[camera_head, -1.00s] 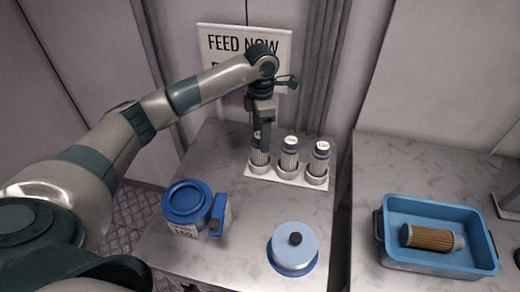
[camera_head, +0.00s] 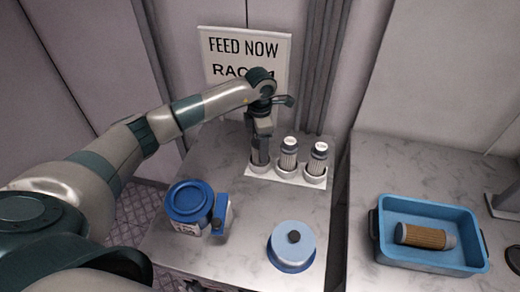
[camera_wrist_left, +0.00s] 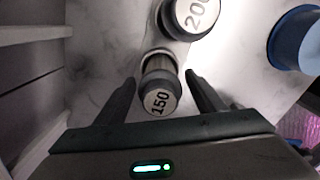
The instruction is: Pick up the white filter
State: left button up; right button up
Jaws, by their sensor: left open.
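Pale pleated filters with dark collars and white numbered tops stand upright in a white rack (camera_head: 262,174) at the back of the left table. The middle filter (camera_head: 289,155) and the right filter (camera_head: 317,159) show clearly. My left gripper (camera_head: 260,150) points down over the left filter and mostly hides it. In the left wrist view, the open fingers (camera_wrist_left: 160,77) lie on either side of a filter marked 150 (camera_wrist_left: 159,97). Gaps show on both sides. A filter marked 200 (camera_wrist_left: 193,15) stands close beyond it. My right gripper is out of view.
A blue-lidded jar (camera_head: 189,202) and a small blue block (camera_head: 221,213) stand front left. A blue round lidded pot (camera_head: 291,247) is at the front. On the right table, a blue tray (camera_head: 384,237) holds a brown filter (camera_head: 425,236). A wall sign (camera_head: 243,60) hangs behind the rack.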

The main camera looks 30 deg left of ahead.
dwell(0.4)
pick_arm(q)
jog(key=c, duration=1.1)
jog(key=shift+r, duration=0.1)
notch_tip(320, 180, up, 9)
jog(key=b, duration=0.4)
jog(key=shift+r, duration=0.35)
